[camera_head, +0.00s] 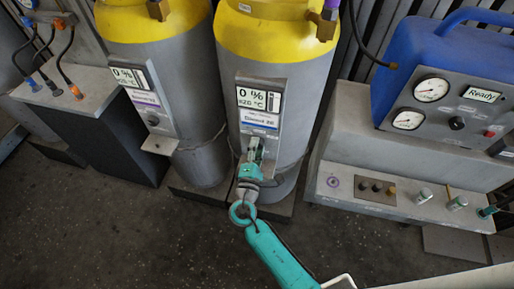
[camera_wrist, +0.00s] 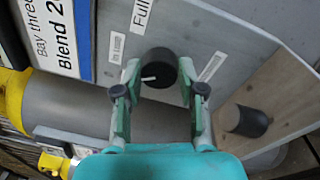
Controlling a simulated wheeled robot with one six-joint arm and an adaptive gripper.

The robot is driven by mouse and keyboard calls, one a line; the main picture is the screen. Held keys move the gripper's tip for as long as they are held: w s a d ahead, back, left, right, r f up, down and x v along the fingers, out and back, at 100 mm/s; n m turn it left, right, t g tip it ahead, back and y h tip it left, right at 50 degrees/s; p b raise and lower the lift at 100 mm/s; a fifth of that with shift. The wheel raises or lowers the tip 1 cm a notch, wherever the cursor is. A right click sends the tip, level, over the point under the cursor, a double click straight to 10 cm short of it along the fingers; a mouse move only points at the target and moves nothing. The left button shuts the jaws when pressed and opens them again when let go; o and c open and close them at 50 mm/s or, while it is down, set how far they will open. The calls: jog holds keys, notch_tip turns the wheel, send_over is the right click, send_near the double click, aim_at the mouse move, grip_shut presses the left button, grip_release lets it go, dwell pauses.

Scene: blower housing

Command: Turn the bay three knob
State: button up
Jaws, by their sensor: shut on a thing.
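The black bay three knob (camera_wrist: 158,66) shows in the wrist view, with a white pointer mark on its face. It sits on a grey panel beside a sign (camera_wrist: 50,35) reading "Bay three" and "Blend 2". My gripper (camera_wrist: 160,72) has a finger on each side of the knob and is shut on it. The pointer aims left, below the "In Loop" label (camera_wrist: 117,48). In the head view my gripper (camera_head: 252,160) is at the lower panel of the right yellow-topped cylinder (camera_head: 270,60), and it hides the knob there.
A "Full" label (camera_wrist: 142,14) and another small label (camera_wrist: 212,66) are near the knob. A similar cylinder (camera_head: 160,60) stands to the left. A blue unit (camera_head: 440,60) with gauges and a "Ready" display stands at the right. Dark floor is open in front.

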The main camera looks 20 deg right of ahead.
jog(key=m, duration=0.6)
jog(key=shift+f+h, duration=0.1)
jog(key=shift+h, duration=0.3)
jog(key=shift+m, duration=0.4)
jog(key=o, duration=1.1)
jog(key=shift+o, duration=0.2)
jog(key=r+v, duration=0.1)
jog(key=v, duration=1.1)
jog(key=shift+f, duration=0.45)
